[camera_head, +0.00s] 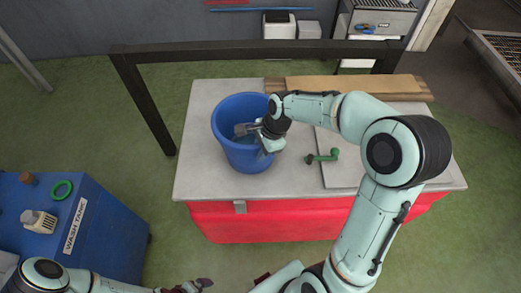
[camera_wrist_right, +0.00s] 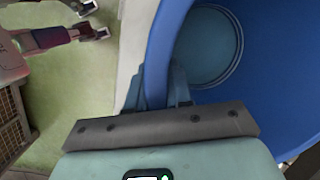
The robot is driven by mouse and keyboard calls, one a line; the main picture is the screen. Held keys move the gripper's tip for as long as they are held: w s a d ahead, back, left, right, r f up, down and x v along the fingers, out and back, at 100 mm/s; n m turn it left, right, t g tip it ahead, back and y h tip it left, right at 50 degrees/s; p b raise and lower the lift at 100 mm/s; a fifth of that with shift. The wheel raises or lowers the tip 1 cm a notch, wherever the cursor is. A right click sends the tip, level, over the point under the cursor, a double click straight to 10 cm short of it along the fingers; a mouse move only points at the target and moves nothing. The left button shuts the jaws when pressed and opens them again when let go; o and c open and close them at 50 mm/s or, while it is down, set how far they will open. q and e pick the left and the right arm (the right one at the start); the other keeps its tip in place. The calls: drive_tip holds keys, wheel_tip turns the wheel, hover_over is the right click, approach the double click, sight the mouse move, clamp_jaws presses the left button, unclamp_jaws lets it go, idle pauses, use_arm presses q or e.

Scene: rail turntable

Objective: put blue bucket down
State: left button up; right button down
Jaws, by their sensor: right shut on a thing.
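The blue bucket (camera_head: 245,158) is upright at the left part of the grey table top (camera_head: 200,185). I cannot tell whether its base touches the table. My right gripper (camera_head: 246,129) is shut on the bucket's right rim, with the arm reaching in from the right. In the right wrist view the fingers (camera_wrist_right: 158,88) pinch the wall of the bucket (camera_wrist_right: 265,75), and its round inside bottom shows. My left gripper (camera_head: 198,285) is low at the bottom edge, away from the bucket. It also shows in the right wrist view (camera_wrist_right: 92,20), with its fingers apart and empty.
A green crank handle (camera_head: 322,156) lies on a pale board right of the bucket. Brown planks (camera_head: 345,86) lie along the back edge, under a dark frame (camera_head: 250,50). A blue wash tank (camera_head: 95,235) stands at left. The table's front left is clear.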

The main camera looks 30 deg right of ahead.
drive_tip(key=shift+w, duration=0.1)
drive_tip(key=shift+f, duration=0.1)
drive_tip(key=c, duration=1)
unclamp_jaws()
use_arm(q)
drive_tip(key=shift+f, duration=0.1)
use_arm(e)
drive_tip(key=shift+r, duration=0.35)
use_arm(q)
drive_tip(key=shift+w+r+p, duration=0.55)
drive_tip(key=shift+w+r, duration=0.15)
drive_tip(key=shift+r, duration=0.15)
use_arm(e)
drive_tip(key=v, duration=1.1)
drive_tip(key=shift+s+d+r, duration=0.1)
drive_tip(key=shift+s+r, duration=0.15)
use_arm(q)
drive_tip(key=shift+s, duration=0.1)
